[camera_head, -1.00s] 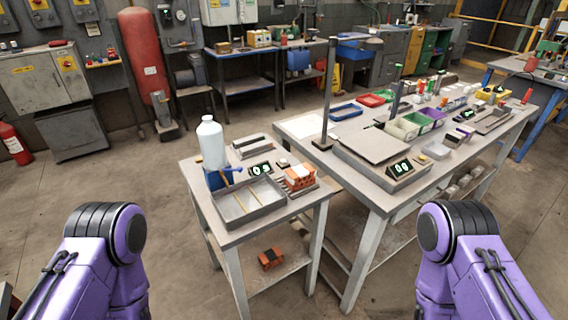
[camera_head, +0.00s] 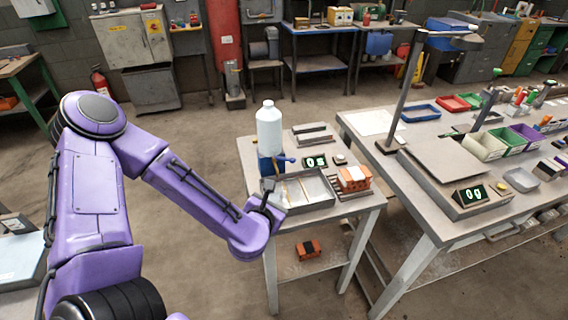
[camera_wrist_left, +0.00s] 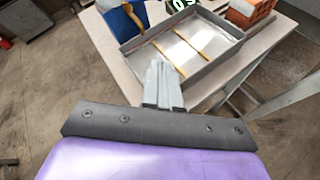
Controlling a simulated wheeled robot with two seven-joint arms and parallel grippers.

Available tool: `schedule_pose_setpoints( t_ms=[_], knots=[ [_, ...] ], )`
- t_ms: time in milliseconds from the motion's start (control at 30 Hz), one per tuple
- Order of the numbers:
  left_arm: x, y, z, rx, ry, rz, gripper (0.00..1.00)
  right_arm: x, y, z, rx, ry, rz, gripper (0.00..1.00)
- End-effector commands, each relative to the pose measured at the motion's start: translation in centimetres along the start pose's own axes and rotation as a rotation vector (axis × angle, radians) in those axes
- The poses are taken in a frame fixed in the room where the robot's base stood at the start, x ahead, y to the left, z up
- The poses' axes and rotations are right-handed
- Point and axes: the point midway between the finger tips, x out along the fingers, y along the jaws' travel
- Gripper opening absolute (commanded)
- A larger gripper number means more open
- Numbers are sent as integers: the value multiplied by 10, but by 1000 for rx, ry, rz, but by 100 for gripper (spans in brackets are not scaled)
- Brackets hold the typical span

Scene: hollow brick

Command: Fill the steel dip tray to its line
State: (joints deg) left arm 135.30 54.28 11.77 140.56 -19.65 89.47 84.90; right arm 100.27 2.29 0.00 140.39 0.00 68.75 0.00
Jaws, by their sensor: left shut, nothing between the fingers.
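The steel dip tray (camera_head: 308,207) sits on the small table, with two thin yellow-brown strips across its pale floor; it also shows in the left wrist view (camera_wrist_left: 196,79). I cannot tell whether any liquid is in it. A white bottle (camera_head: 269,131) stands upright on a blue base (camera_head: 266,165) with a tap-like spout at the tray's back left. My left gripper (camera_head: 268,189) is shut and empty at the tray's front left; its fingertips (camera_wrist_left: 160,70) are near the tray's near wall in the wrist view. My right gripper is out of view.
An orange hollow brick (camera_head: 354,178) sits on a rack right of the tray. A display (camera_head: 315,162) reading "0s" stands behind it. Another orange block (camera_head: 307,249) lies on the lower shelf. The larger bench (camera_head: 420,222) with a scale and bins is to the right.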

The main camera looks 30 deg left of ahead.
Motion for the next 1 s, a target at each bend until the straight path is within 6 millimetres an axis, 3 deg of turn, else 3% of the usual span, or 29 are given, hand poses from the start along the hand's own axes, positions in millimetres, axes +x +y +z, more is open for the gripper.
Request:
schedule_pose_setpoints(
  t_ms=[100,200,367,700,1000],
  knots=[
    [0,11,18,-266,-49,31,0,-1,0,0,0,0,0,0],
    [2,15,23,-355,-64,40,0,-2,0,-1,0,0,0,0],
    [24,17,24,-359,-65,42,0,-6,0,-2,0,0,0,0],
    [98,21,28,-355,-62,42,0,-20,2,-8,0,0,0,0],
    [129,29,49,-356,-62,40,0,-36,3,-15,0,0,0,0]
  ],
)
